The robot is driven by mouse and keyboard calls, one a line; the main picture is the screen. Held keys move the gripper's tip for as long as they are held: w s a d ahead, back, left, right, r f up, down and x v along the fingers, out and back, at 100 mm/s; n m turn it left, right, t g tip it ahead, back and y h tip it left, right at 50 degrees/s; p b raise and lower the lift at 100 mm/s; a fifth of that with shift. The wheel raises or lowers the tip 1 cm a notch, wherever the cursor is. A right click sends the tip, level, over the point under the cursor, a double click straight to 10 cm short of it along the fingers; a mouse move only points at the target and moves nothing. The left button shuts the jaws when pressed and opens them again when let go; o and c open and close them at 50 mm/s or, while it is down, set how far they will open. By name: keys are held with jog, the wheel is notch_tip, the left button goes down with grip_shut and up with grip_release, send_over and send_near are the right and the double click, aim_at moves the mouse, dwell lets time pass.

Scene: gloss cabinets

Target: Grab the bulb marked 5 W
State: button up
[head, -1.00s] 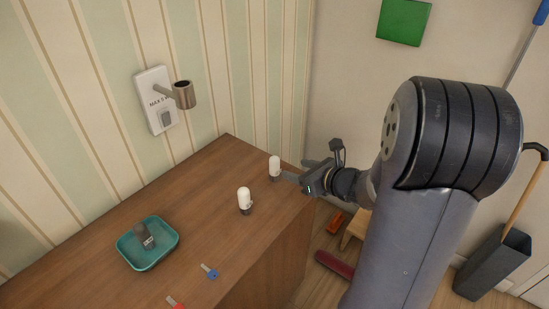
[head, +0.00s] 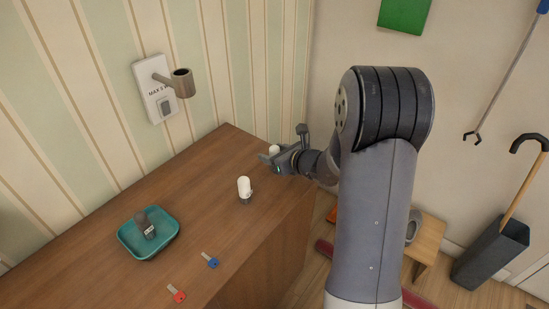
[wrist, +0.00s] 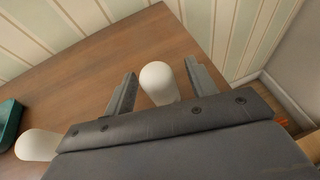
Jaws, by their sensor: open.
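A white bulb (head: 274,149) stands near the cabinet's back right corner, partly hidden by my gripper (head: 272,158). In the wrist view this bulb (wrist: 158,82) is between the two open fingers of my gripper (wrist: 160,68), which are apart from it on both sides. A second white bulb (head: 244,186) with a dark base stands nearer the middle of the top. It also shows at the lower left of the wrist view (wrist: 38,145). A grey bulb-like item (head: 148,231) with a small label lies in a teal tray (head: 128,250). I cannot read a wattage on any bulb.
The wooden cabinet top (head: 200,165) is mostly clear. A blue key (head: 211,261) and a red key (head: 177,295) lie near its front edge. A wall lamp socket (head: 182,83) sticks out from a plate (head: 155,92) whose text appears to begin "MAX 5".

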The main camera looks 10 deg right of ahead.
jog(key=c, duration=1)
